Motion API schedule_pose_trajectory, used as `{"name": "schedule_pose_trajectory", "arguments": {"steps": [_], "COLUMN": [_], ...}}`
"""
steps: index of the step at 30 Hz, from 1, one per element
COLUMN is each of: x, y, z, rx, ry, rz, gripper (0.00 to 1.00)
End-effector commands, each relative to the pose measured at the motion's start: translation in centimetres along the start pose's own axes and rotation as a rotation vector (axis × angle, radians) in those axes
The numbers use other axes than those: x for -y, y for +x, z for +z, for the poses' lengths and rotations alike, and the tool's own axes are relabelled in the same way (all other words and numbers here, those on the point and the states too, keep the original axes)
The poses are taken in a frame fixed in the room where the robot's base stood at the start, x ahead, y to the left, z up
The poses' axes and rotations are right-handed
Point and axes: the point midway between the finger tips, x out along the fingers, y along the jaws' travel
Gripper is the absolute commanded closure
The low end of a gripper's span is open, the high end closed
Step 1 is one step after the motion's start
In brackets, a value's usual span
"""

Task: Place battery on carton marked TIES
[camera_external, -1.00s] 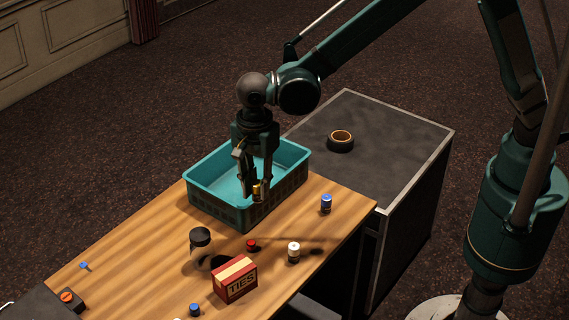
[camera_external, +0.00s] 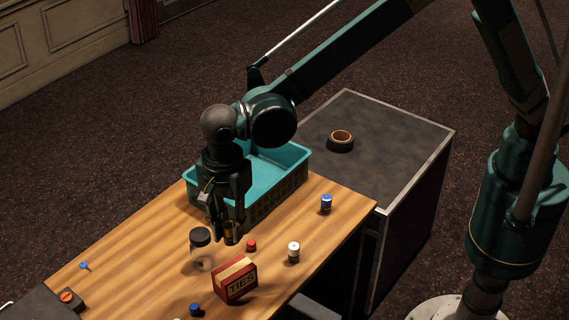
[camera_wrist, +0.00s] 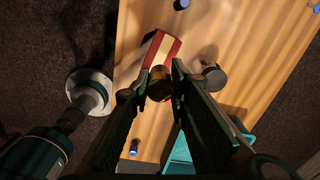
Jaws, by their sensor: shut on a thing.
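The carton marked TIES (camera_external: 236,287) is a small red box with a cream band, standing on the wooden desk at the lower middle; it also shows in the wrist view (camera_wrist: 158,50). My gripper (camera_external: 229,238) is shut on a battery (camera_external: 231,228), a small cylinder with a gold and dark body. In the wrist view the battery (camera_wrist: 159,87) sits between the fingertips (camera_wrist: 153,82). It hangs over the desk, between the teal bin and the carton, apart from the carton. The fingers partly hide it.
A jar with a black lid (camera_external: 200,238) stands left of the carton. The teal bin (camera_external: 290,165) is behind; tape (camera_external: 340,142) lies on the grey cabinet.

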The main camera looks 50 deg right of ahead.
Motion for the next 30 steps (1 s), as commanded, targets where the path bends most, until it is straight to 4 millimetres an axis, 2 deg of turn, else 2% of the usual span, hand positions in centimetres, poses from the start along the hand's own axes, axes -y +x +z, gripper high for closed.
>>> {"name": "schedule_pose_trajectory", "arguments": {"steps": [8, 11, 21, 30], "x": [0.0, 0.0, 0.0, 0.0], "y": [0.3, 1.1, 5.5, 6.3], "z": [0.0, 0.0, 0.0, -0.1], "rx": [0.000, 0.000, 0.000, 0.000], "ry": [0.000, 0.000, 0.000, 0.000], "rz": [0.000, 0.000, 0.000, 0.000], "gripper": [0.95, 0.95, 0.95, 0.95]}}
